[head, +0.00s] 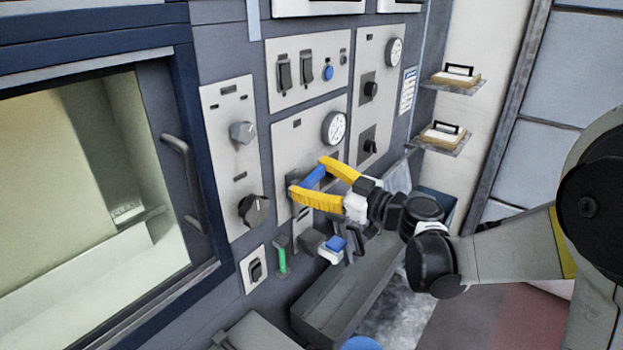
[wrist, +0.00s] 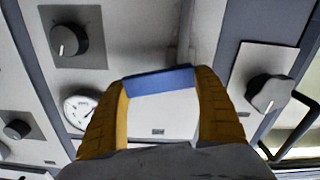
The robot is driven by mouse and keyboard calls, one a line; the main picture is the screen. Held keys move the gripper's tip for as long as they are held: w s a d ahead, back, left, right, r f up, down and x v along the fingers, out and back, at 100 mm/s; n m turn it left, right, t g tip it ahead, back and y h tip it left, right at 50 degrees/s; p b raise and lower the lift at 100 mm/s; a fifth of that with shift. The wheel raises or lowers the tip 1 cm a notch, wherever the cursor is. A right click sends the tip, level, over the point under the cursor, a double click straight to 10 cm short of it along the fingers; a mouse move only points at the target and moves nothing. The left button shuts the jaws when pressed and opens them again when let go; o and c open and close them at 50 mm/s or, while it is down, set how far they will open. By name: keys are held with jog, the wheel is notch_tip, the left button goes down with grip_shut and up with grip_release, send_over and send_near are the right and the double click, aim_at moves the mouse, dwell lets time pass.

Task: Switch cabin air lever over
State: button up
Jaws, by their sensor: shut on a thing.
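A blue lever handle (head: 314,177) shows between the yellow fingers of my gripper (head: 308,176) at the grey control panel. In the wrist view the blue handle (wrist: 160,82) spans the gap between the fingertips, with a white panel face and a small dark label behind it. My gripper is shut on this handle. The label is too small to read, so I cannot confirm the lever's name. The lever's base is partly hidden by the fingers.
A round gauge (head: 334,128) sits just above my gripper. Rotary knobs (head: 253,209) are to its left, and a green-handled lever (head: 282,260) is below. A grey ledge (head: 345,296) juts out underneath. Small shelves (head: 452,87) stick out at the right. A windowed door (head: 90,190) fills the left.

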aim_at(290, 172)
jog(key=n, duration=0.3)
jog(key=shift+s+a+r+n, duration=0.15)
jog(key=shift+s+r+n, duration=0.1)
jog(key=shift+r+n, duration=0.15)
jog(key=n, duration=0.3)
jog(key=shift+s+a+r+n, duration=0.25)
jog(key=shift+s+n, duration=0.05)
jog(key=shift+s, duration=0.05)
jog(key=n, duration=0.4)
jog(key=s+a+n, duration=0.1)
jog(key=n, duration=0.1)
jog(key=shift+s+r, duration=0.1)
jog(key=shift+r, duration=0.05)
jog(key=o, duration=1.4)
jog(key=shift+s+d, duration=0.1)
jog(key=v, duration=1.2)
